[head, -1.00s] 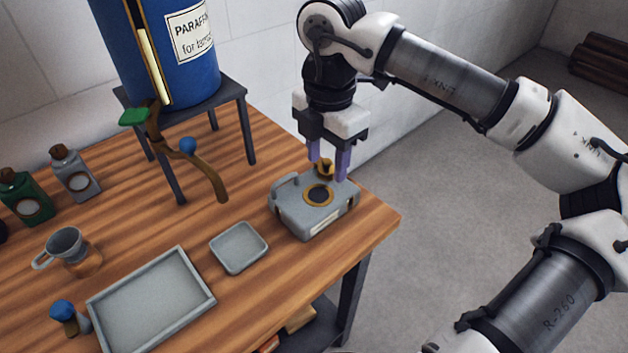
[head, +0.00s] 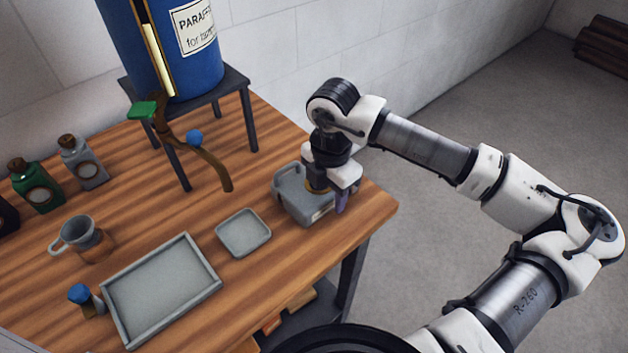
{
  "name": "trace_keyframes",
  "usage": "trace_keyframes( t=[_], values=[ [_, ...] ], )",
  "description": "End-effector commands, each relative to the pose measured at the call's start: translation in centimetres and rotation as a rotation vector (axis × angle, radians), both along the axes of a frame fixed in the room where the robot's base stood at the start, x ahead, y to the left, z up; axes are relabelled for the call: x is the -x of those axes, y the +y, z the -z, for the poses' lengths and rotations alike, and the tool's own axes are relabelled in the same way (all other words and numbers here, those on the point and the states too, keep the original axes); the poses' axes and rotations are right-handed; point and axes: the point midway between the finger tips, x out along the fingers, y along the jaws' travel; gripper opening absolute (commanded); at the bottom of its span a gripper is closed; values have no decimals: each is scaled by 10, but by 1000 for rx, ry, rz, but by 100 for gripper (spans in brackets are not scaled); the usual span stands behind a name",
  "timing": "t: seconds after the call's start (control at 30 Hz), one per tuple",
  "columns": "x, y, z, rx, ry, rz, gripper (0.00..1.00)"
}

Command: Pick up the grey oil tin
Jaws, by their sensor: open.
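The grey oil tin (head: 83,163), a small bottle-shaped tin with a dark cap and round label, stands upright on the bench at the left, beside a green tin. My gripper (head: 328,193) is far from it, low over a grey metal box with a handle (head: 290,198) at the bench's right corner. One purple finger shows in front of the box; the other is mostly hidden. The jaws are open. Some brass shows under the gripper at the box's top opening; whether a loose brass piece sits between the fingers is unclear.
The green tin (head: 36,186) and a dark object stand left of the grey tin. A blue paraffin drum (head: 165,60) on a stand (head: 233,83), with a tap and curved spout (head: 212,165), is between. A funnel-like cup (head: 79,236), large tray (head: 128,334) and small tray (head: 243,255) lie in front.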

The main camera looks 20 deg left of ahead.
Motion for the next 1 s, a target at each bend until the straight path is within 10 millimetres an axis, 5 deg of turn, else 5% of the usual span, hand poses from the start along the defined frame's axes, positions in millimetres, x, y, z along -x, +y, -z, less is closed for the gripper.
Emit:
trace_keyframes(
  t=[0.33, 0.7, 1.0],
  values=[
    [0, 0, 12, 0, -1, -1, 47],
    [0, 0, 11, 0, -1, -1, 0],
    [0, 0, 11, -1, -3, -1, 0]
  ],
)
